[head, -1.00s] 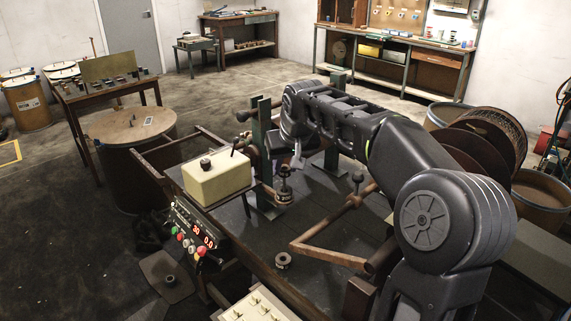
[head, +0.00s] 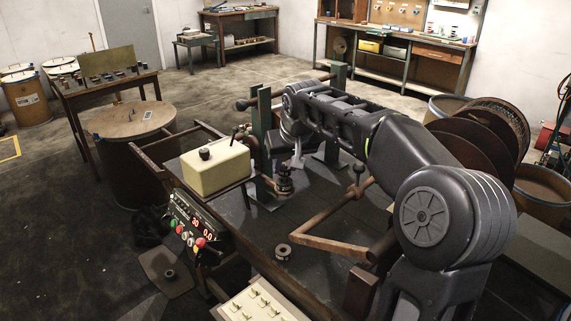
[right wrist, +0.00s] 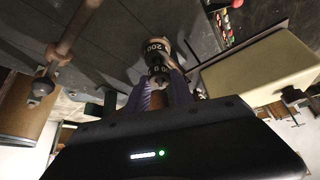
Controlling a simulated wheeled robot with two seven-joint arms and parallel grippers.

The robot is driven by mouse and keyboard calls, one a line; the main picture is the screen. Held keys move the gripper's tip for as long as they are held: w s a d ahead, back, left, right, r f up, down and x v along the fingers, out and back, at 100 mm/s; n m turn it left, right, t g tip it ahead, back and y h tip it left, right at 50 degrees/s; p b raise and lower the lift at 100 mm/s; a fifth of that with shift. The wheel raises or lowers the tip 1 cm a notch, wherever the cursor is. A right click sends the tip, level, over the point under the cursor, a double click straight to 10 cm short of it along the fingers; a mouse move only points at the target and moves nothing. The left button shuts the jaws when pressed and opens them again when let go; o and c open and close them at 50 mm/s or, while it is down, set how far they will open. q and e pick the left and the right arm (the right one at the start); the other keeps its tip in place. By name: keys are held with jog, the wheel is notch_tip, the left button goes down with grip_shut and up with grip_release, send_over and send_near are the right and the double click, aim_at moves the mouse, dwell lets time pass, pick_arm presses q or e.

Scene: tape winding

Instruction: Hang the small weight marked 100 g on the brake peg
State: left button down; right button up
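My right gripper (right wrist: 160,92) is shut on the small dark weight (right wrist: 158,71), whose marking shows only partly, ending in "00". A larger weight marked 200 (right wrist: 157,47) sits directly beyond it, in line with it; in the head view this larger weight (head: 284,188) is just below the small one. The two look very close; I cannot tell whether they touch. The brake peg is hidden by the weights and the gripper. In the head view my right arm hides most of the gripper. My left gripper is out of view.
A cream box (head: 216,172) with a dark knob stands left of the weights. A green post (head: 264,125) rises behind them. A rusty bent bar (head: 325,247) crosses the bench to the right. A round metal piece (head: 283,252) lies on clear bench in front.

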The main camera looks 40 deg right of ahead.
jog(key=o, duration=0.5)
jog(key=v, duration=0.7)
jog(key=shift+s+r, duration=0.15)
jog(key=shift+r, duration=0.15)
jog(key=shift+a, duration=0.1)
jog(key=shift+a, duration=0.1)
